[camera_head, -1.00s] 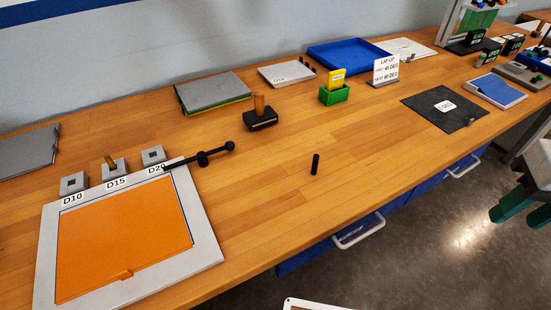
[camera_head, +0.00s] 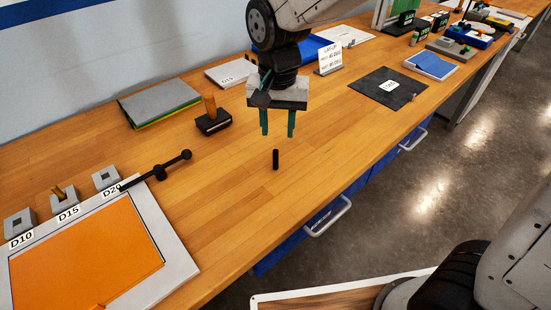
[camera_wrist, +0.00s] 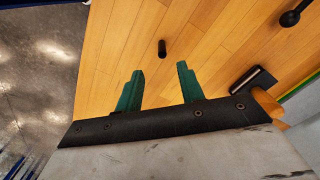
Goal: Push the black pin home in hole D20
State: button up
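The black pin (camera_head: 276,159) stands upright on the bare wooden bench; it also shows in the wrist view (camera_wrist: 162,48). My gripper (camera_head: 278,134) is above and behind the pin, fingers pointing down, open and empty. In the wrist view the green fingers (camera_wrist: 158,84) are spread apart, with the pin beyond the gap between their tips. The block with a square hole, labelled D20 (camera_head: 106,178), is at the left behind the orange-filled tray (camera_head: 181,263). Blocks D15 (camera_head: 65,199) and D10 (camera_head: 20,224) stand beside it; a brown peg is in D15.
A black rod with knobs (camera_head: 160,172) lies over the tray's corner near D20. A black block with a wooden handle (camera_head: 213,122) and a grey-topped stack (camera_head: 160,102) stand behind. A black mat (camera_head: 378,95) lies right. The bench around the pin is clear.

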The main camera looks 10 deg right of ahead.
aim_at(276, 150)
jog(key=f, duration=0.8)
jog(key=shift+a+f, duration=0.2)
jog(key=shift+f, duration=0.05)
grip_shut()
